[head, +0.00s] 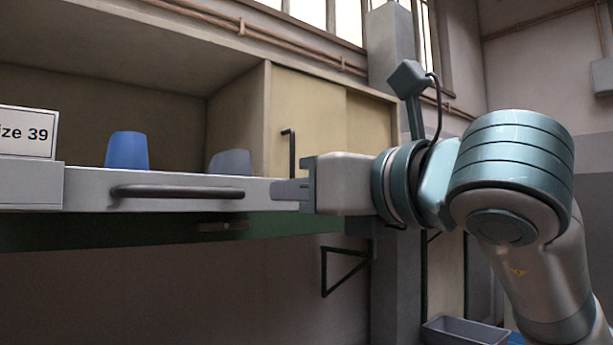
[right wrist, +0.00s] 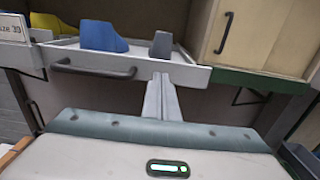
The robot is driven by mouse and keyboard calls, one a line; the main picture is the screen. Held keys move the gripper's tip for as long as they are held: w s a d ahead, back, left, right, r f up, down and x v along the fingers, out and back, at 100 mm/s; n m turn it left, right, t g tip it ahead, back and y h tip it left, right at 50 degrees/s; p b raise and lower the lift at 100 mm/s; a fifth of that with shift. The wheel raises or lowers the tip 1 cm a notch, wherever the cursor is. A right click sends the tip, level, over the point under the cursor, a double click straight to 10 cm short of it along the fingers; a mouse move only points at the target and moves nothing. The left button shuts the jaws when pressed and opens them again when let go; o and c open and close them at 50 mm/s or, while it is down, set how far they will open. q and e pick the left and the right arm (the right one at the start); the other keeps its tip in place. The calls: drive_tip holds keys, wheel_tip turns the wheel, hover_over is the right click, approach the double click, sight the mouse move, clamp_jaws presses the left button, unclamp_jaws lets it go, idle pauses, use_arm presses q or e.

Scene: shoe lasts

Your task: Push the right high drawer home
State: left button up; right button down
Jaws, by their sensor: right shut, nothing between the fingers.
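The right high drawer stands out from the cabinet, its pale front panel (head: 85,190) bearing a dark bar handle (head: 180,191). In the right wrist view the drawer front (right wrist: 190,72) and the handle (right wrist: 92,68) also show. A blue shoe last (head: 127,150) and a grey one (head: 231,162) stick up from inside it. My right gripper (head: 276,190) is shut and empty, its fingertips at the right end of the drawer front, right of the handle. In the right wrist view its fingers (right wrist: 161,78) reach the panel; whether they touch cannot be told. My left gripper is not in view.
A "Size 39" sign (head: 27,132) stands at the left. A cabinet door (head: 305,125) with a dark handle is behind on the right. A green edge (head: 120,228) runs below the drawer. A grey bin (head: 465,331) is low at right.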

sight(262, 193)
drive_tip(key=shift+w+a+r, duration=0.1)
drive_tip(key=shift+w+a, duration=0.25)
drive_tip(key=shift+w, duration=0.1)
drive_tip(key=shift+w+a+f+b, duration=0.3)
drive_tip(key=shift+w+a+b, duration=0.2)
drive_tip(key=shift+w, duration=0.1)
drive_tip(key=shift+w+a, duration=0.15)
drive_tip(key=shift+w, duration=0.15)
drive_tip(key=shift+b+x, duration=0.45)
drive_tip(key=shift+x, duration=0.35)
drive_tip(key=shift+r, duration=0.2)
drive_tip(key=shift+w+a, duration=0.1)
drive_tip(key=shift+b+x, duration=0.45)
drive_tip(key=shift+x, duration=1.7)
drive_tip(key=shift+w, duration=0.1)
